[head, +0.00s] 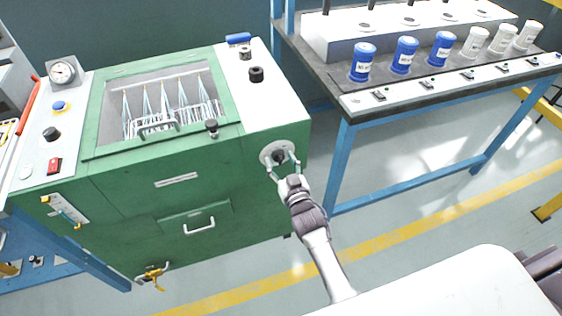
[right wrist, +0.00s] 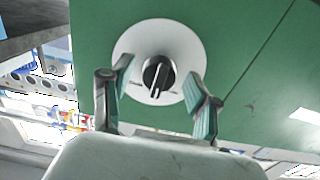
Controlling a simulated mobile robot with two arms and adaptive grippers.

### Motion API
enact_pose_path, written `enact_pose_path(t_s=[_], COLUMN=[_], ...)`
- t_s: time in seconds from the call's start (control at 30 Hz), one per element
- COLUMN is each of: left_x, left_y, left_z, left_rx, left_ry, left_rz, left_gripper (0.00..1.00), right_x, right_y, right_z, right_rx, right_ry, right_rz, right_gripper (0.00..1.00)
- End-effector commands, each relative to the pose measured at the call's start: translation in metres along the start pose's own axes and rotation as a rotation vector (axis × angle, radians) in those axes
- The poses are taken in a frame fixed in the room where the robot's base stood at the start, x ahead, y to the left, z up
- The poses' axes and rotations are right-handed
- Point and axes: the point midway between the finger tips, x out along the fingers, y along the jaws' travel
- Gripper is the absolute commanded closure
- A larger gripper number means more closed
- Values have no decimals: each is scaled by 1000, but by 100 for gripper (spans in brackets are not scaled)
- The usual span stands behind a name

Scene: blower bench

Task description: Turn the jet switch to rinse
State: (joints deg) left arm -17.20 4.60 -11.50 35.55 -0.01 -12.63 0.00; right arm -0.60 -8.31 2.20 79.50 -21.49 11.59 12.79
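The switch that my right gripper faces is a black knob with a pale pointer line on a round white plate, on the front of the green machine (head: 120,195) at its upper right. In the right wrist view the knob (right wrist: 158,76) sits on the plate (right wrist: 190,55) between and beyond the fingers. Its labels are not readable, so I cannot tell its setting. My right gripper (head: 283,164) is open, one finger on each side of the knob; it also shows in the right wrist view (right wrist: 160,95). No finger visibly touches the knob. My left gripper is not in view.
The machine top carries black knobs (head: 256,74), a gauge (head: 62,72), a red switch (head: 54,166) and a glass-like window. A yellow-handled valve (head: 152,273) is low on the front. A blue-legged bench (head: 340,165) with blue and white jars stands close at right.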

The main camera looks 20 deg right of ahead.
Motion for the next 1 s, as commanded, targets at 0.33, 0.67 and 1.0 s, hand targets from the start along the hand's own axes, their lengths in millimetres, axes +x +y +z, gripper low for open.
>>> enact_pose_path(t_s=[0.33,0.67,1.0], left_x=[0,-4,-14], left_y=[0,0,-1], left_z=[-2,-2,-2], left_rx=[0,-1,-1], left_ry=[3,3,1], left_rz=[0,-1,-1], left_gripper=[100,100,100], right_x=[0,0,0], right_y=[0,0,-1], right_z=[0,-1,-2], right_rx=[0,67,319], right_ry=[0,0,0], right_rz=[0,0,-1], right_gripper=[97,97,97])
